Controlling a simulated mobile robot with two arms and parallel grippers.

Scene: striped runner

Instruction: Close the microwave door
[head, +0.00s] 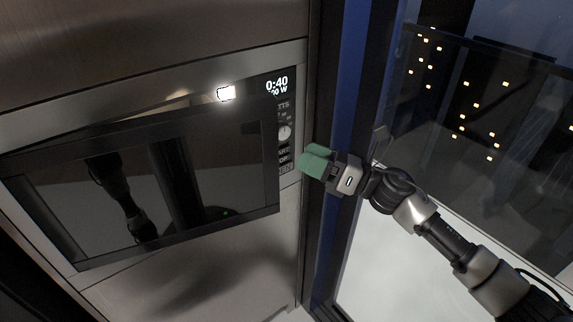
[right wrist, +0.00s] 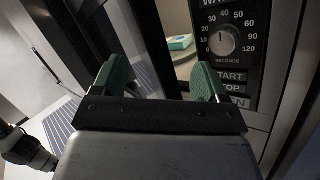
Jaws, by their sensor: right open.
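The microwave door (head: 215,185) is a dark glass panel that stands ajar, swung out from the built-in microwave, with a lit gap along its top. The control panel (head: 284,130) is to its right, showing 0:40. My right gripper (head: 313,160), with green fingers, is beside the panel's lower right, just right of the door's free edge. In the right wrist view the gripper (right wrist: 158,80) is open with nothing held. A dark upright edge, seemingly the door's, lies beyond the fingers; contact cannot be told. My left gripper is not in view.
The timer knob (right wrist: 222,42) is close to the right finger. A blue upright frame (head: 352,110) and a large window (head: 480,110) stand to the right, close behind my right gripper.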

